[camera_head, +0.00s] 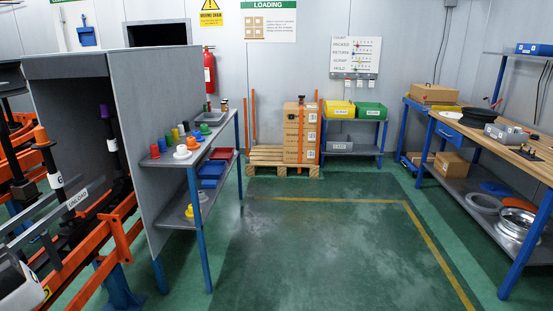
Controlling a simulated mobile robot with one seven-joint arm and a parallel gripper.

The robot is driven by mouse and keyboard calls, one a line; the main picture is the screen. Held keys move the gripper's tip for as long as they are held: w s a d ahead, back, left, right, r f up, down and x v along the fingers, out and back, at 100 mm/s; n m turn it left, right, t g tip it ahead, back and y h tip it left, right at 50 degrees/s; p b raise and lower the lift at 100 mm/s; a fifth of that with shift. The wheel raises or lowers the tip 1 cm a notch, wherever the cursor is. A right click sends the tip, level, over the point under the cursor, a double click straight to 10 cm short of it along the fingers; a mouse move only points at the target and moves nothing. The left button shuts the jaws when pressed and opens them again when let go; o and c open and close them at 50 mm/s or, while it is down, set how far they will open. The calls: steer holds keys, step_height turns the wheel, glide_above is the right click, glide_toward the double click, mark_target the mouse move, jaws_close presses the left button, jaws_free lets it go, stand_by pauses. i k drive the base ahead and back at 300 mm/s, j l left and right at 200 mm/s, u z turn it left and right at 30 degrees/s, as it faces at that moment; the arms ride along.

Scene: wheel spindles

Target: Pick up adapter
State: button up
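Several coloured adapters stand on the top shelf of the grey rack with blue legs, left of centre. A green adapter (204,129) and a yellow adapter (175,134) stand further back. A yellow adapter (190,211) lies on the lower shelf. An orange adapter (40,134) and a purple adapter (104,111) sit on top of dark spindles at the left. I cannot make out my gripper in this view.
A grey panel (165,120) stands between the spindles with orange rails (120,235) and the rack. The green floor (320,225) in the middle is clear. A pallet (265,157) with cartons stands at the back. A workbench (470,140) stands at the right.

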mark_target(182, 153)
steer(key=i, duration=1.25)
steer(key=i+l+u, duration=0.15)
steer(key=i+u, duration=0.15)
steer(key=i, duration=0.25)
steer(key=i+l+u, duration=0.3)
steer(key=i, duration=0.2)
steer(key=i+l+u, duration=0.3)
steer(key=i, duration=0.2)
steer(key=i+l+u, duration=0.35)
steer(key=i, duration=0.45)
